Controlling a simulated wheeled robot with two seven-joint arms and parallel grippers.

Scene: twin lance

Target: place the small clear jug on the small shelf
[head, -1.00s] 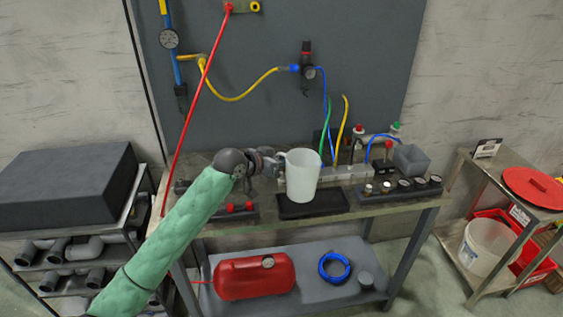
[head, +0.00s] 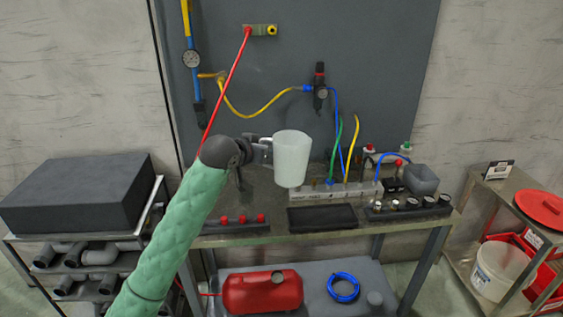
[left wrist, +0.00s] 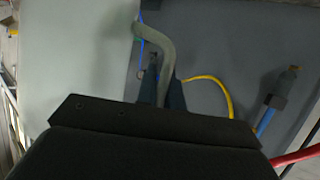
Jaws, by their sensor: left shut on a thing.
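The small clear jug (head: 292,160), a frosted, whitish cup with a handle, is upright in the air above the workbench in the head view. My left gripper (head: 264,150) is at its left side, shut on its handle. In the left wrist view the jug (left wrist: 80,50) fills the upper left as a pale wall, and its curved handle runs down between the fingers of my left gripper (left wrist: 161,88). A small metal shelf (head: 490,187) stands at the right, with a red lid (head: 543,208) on its top. My right gripper is not in view.
The workbench (head: 400,226) carries a black tray (head: 322,217), a valve block (head: 340,190), dark knob strips and a grey box (head: 421,180). A white bucket (head: 498,270) stands on the shelf's lower level. The top's back left part holds a small card.

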